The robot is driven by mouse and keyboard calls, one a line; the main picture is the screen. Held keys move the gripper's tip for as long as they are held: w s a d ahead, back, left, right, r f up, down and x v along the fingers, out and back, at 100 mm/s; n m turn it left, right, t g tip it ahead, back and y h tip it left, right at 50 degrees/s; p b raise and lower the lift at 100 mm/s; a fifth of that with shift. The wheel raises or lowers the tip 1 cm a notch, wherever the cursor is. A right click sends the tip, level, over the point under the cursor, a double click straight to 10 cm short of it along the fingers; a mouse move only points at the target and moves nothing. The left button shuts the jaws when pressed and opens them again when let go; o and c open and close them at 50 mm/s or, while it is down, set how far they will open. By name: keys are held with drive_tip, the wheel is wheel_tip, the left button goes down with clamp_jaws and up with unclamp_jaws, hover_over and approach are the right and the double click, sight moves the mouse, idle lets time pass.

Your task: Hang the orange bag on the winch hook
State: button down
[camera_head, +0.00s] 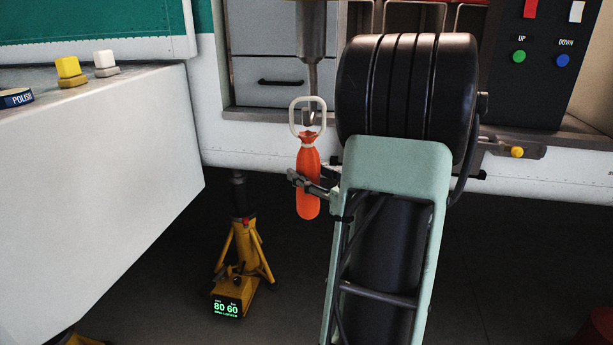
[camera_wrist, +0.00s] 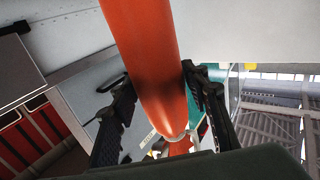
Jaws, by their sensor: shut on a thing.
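The orange bag (camera_head: 308,205) hangs upright, with a pale loop (camera_head: 294,118) at its top. The winch hook (camera_head: 309,116) comes down from a grey shaft and shows inside the loop's outline. I cannot tell whether the loop rests on it. My gripper (camera_head: 310,184) is shut around the bag's middle from the right. In the wrist view the orange bag (camera_wrist: 145,50) runs between the two dark fingers of my gripper (camera_wrist: 163,103). The hook cannot be made out there, and only a small part of the pale tie shows.
A white panel edge (camera_head: 100,150) juts in at left, bearing yellow and white knobs and a polish tin (camera_head: 16,98). A yellow jack stand (camera_head: 240,255) stands below. A control box with UP (camera_head: 519,56) and DOWN (camera_head: 562,60) buttons is at right. Dark floor lies beneath.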

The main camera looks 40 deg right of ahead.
drive_tip(key=shift+w+d+f+b, duration=0.2)
drive_tip(key=shift+d+f+b, duration=0.05)
drive_tip(key=shift+f+b, duration=0.2)
drive_tip(key=shift+w+d+f+b, duration=0.15)
drive_tip(key=shift+d+f+b, duration=0.05)
drive_tip(key=shift+f+b, duration=0.25)
drive_tip(key=shift+w+d+f+b, duration=0.1)
drive_tip(key=shift+f+b, duration=0.5)
drive_tip(key=shift+f, duration=0.2)
drive_tip(key=c, duration=1.1)
unclamp_jaws()
drive_tip(key=shift+o, duration=0.3)
drive_tip(key=shift+f, duration=0.3)
drive_tip(key=s, duration=1.2)
drive_tip(key=shift+d+r, duration=0.2)
drive_tip(key=shift+d, duration=0.2)
